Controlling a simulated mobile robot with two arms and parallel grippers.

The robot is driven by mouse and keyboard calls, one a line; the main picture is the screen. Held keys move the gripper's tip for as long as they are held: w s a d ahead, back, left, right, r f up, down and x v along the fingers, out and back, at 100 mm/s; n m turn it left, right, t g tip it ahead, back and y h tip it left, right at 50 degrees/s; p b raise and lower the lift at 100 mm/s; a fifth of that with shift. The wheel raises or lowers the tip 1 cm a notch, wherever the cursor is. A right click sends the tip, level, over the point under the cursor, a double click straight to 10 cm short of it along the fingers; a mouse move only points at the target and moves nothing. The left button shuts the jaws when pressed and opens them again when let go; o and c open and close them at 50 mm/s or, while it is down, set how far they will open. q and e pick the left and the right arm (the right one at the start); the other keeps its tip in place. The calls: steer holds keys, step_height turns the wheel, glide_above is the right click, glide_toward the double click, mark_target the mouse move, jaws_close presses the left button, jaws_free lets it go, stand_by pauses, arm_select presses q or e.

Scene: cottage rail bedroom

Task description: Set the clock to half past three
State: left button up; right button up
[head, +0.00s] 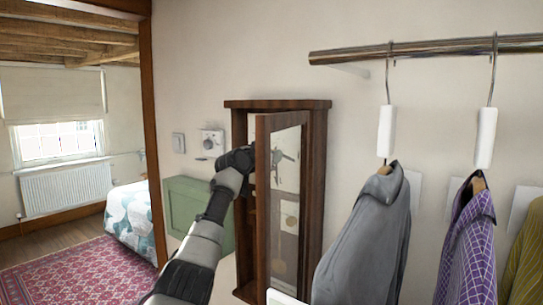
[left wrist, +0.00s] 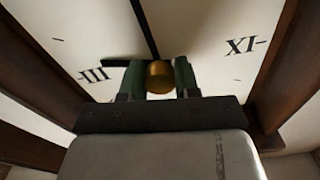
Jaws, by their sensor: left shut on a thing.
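The clock is a tall dark wooden wall case (head: 315,190) in the head view. Its narrow glazed door (head: 264,215) stands open toward me. In the left wrist view the pale clock face (left wrist: 205,30) shows the numerals III at left and XI at right. One long black hand (left wrist: 145,28) points up in that view; a shorter black hand (left wrist: 116,62) points left, near III. My left gripper (left wrist: 159,82) is shut on the round brass knob (left wrist: 160,76) at the hands' centre. In the head view my arm reaches behind the door, and its fingertips are unclear.
Shirts on hangers, a grey one (head: 365,235) and a purple checked one (head: 466,245), hang from a metal rail (head: 430,50) close to the clock's right. A green cabinet (head: 195,205) is at its left. A bed (head: 130,220) and red rug (head: 75,270) lie beyond.

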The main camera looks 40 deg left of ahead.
arm_select(q)
steer(key=shift+f+m, duration=0.3)
steer(key=shift+f, duration=0.05)
steer(key=o, duration=0.8)
steer(key=shift+o, duration=0.6)
steer(key=shift+r, duration=0.25)
steer(key=s+d+b, duration=0.1)
steer(key=s+b, duration=0.5)
steer(key=s, duration=0.4)
steer(key=shift+s, duration=0.4)
steer(key=shift+d+f, duration=0.1)
